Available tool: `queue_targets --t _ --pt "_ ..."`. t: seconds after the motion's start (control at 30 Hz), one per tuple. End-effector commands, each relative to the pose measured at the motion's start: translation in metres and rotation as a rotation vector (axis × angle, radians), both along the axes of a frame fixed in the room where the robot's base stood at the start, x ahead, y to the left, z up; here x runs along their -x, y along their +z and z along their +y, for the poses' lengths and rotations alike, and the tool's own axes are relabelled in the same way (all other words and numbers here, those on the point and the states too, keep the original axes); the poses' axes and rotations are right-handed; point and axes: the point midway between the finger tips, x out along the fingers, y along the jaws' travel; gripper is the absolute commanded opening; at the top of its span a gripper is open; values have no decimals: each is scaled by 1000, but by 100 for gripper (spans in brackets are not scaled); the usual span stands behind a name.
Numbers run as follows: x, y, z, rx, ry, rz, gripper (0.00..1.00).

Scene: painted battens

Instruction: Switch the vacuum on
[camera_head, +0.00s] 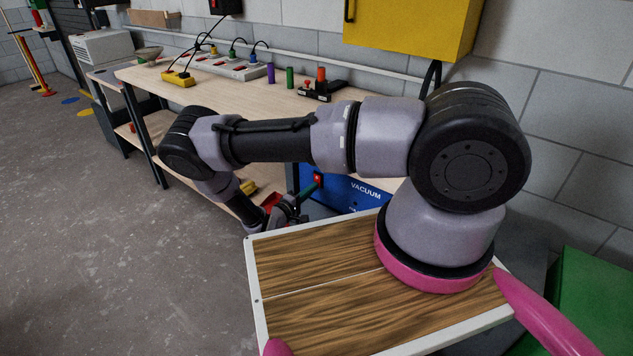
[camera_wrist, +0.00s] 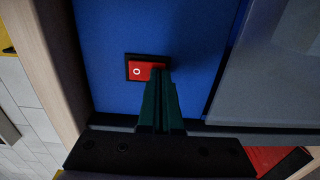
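The vacuum (camera_head: 350,195) is a blue box with a white VACUUM label, standing under the workbench and partly hidden by my arm and base top. Its red rocker switch (camera_head: 318,178) sits in a black frame on the blue face. In the wrist view the switch (camera_wrist: 137,71) shows a white O on its left part; the right part is covered by my fingertips. My gripper (camera_wrist: 159,76) has its dark green fingers together with nothing between them. The tips are at the switch's right half; I cannot tell whether they touch it or which way the rocker is tilted.
The wooden workbench (camera_head: 215,92) runs above the vacuum, with a power strip (camera_head: 228,68), a yellow socket block (camera_head: 178,78) and small coloured cylinders on it. A yellow cabinet (camera_head: 405,25) hangs on the wall.

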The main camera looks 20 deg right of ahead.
Motion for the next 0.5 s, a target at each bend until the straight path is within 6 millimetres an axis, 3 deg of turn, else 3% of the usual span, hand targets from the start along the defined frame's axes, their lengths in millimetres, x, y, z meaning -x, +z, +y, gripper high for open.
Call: queue_targets --t 0.17,0.5 --pt "0 0 1 0 0 0 0" --pt "15 0 22 -1 1 -1 0"
